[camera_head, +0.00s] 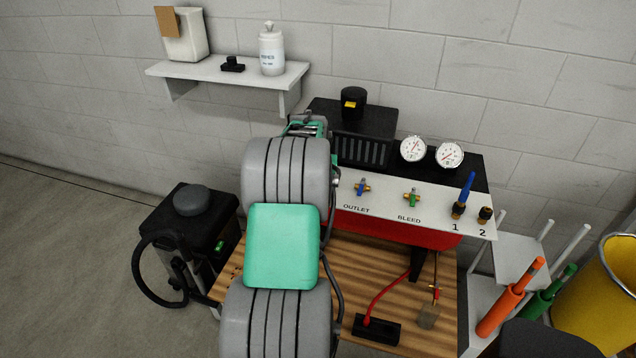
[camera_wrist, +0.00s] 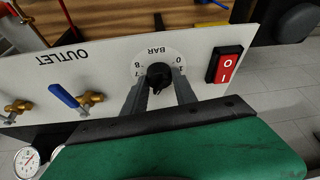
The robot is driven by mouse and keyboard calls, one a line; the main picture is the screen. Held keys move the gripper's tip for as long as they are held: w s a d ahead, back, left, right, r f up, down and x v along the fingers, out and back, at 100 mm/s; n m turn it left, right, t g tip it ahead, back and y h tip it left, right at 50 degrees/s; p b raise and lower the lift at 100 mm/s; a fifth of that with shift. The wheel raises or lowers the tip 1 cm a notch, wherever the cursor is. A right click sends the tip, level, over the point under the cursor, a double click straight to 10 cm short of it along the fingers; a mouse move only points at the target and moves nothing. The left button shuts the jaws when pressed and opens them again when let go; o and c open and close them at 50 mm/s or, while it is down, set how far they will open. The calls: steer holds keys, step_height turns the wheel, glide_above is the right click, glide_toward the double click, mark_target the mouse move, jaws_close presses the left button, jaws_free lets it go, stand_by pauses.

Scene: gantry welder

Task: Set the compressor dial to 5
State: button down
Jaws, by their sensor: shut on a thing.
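The compressor dial (camera_wrist: 158,75) is a black knob on a round printed scale marked BAR, seen upside down in the wrist view. The figures 0 and 1 show at its right, and 8 and 7 at its left; the rest of the scale is hidden by my gripper. I cannot read where the knob points. My gripper (camera_wrist: 160,87) is shut on the knob, one finger on each side. In the head view my arm hides the dial and the gripper. The compressor's white panel (camera_head: 385,206) shows to the right of my arm.
A red rocker switch (camera_wrist: 224,64) sits close beside the dial. The blue outlet valve (camera_head: 362,187) and green bleed valve (camera_head: 411,197) stick out of the panel. Two gauges (camera_head: 413,149) stand above. A wooden bench top (camera_head: 395,290) lies below, with a red cable.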

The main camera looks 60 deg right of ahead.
steer(key=c, duration=1)
jaws_free()
steer(key=shift+r, duration=0.1)
steer(key=v, duration=0.7)
steer(key=shift+r+b, duration=0.3)
steer(key=shift+b, duration=0.15)
steer(key=shift+a, duration=0.1)
